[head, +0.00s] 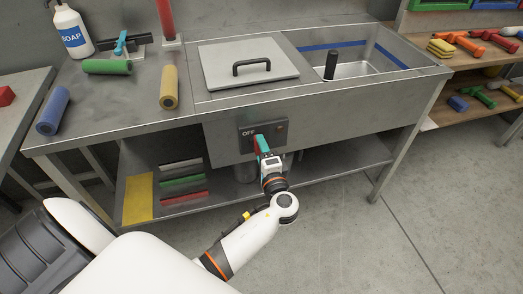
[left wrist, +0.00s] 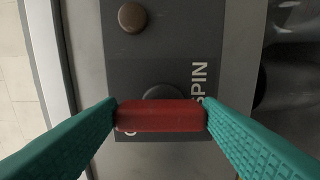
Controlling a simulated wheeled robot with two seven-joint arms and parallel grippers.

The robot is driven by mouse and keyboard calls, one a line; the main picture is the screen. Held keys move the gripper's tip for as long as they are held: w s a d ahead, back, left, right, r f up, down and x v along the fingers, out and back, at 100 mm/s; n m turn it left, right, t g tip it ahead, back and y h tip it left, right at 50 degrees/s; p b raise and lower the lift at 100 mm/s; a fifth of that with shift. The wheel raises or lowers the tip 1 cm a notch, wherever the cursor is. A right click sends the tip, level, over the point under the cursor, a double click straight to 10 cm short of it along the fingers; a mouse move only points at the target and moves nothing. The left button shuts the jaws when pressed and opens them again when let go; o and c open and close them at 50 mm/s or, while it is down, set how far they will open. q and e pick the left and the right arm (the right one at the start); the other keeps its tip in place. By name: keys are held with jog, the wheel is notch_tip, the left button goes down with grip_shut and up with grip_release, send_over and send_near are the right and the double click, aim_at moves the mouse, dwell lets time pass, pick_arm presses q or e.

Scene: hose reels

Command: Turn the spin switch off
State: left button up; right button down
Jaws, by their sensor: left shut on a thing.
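The spin switch has a red bar handle (left wrist: 160,116) on a dark round base (left wrist: 163,92), set in a dark panel (head: 247,139) on the sink unit's front. In the left wrist view the bar lies crosswise between the "SPIN" label (left wrist: 199,83) and a mostly hidden letter. In the head view "OFF" shows at the panel's upper left. My left gripper (head: 262,150) is shut on the red handle, a teal finger at each end. Which setting the switch is at, I cannot tell. My right gripper is not in view.
A brown round button (left wrist: 132,17) sits on the same panel. The steel counter (head: 135,115) above holds a soap bottle (head: 72,30), rollers and a lidded basin (head: 247,77). A lower shelf (head: 335,160) runs beneath. Open floor (head: 430,215) lies at right.

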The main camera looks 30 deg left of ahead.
pick_arm(q)
jog(key=shift+f, duration=0.1)
jog(key=o, duration=1)
jog(key=v, duration=1.2)
jog(key=shift+s+b, duration=0.1)
jog(key=shift+b, duration=0.2)
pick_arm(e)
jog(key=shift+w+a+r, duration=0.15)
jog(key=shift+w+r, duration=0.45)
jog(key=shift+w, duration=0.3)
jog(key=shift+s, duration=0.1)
